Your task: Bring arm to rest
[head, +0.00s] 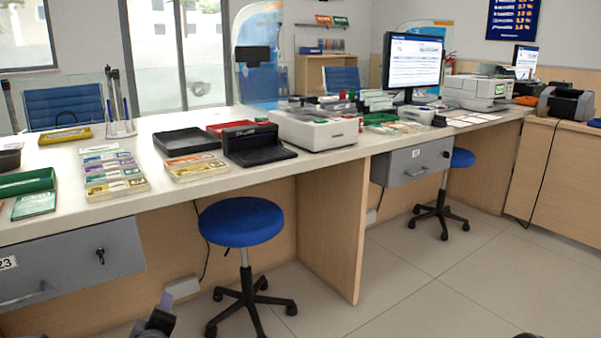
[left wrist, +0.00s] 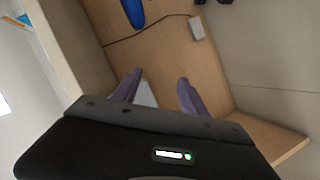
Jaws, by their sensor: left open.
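My left gripper (left wrist: 158,90) shows in the left wrist view with its two purple-grey fingers apart and nothing between them. Wooden counter panelling and a power cable lie beyond the fingers. In the head view, part of my left gripper (head: 160,314) shows at the bottom edge, low in front of the counter and left of the blue stool. Its fingertips are only partly visible there. A small dark shape at the bottom right edge of the head view is too little to identify, and my right gripper is not seen.
The long teller counter (head: 330,164) carries trays, banknote bundles and machines. A blue stool (head: 242,222) stands before it; another stool (head: 462,158) is farther right. Grey drawers (head: 72,268) hang under the counter. The floor (head: 440,275) at the front right is clear.

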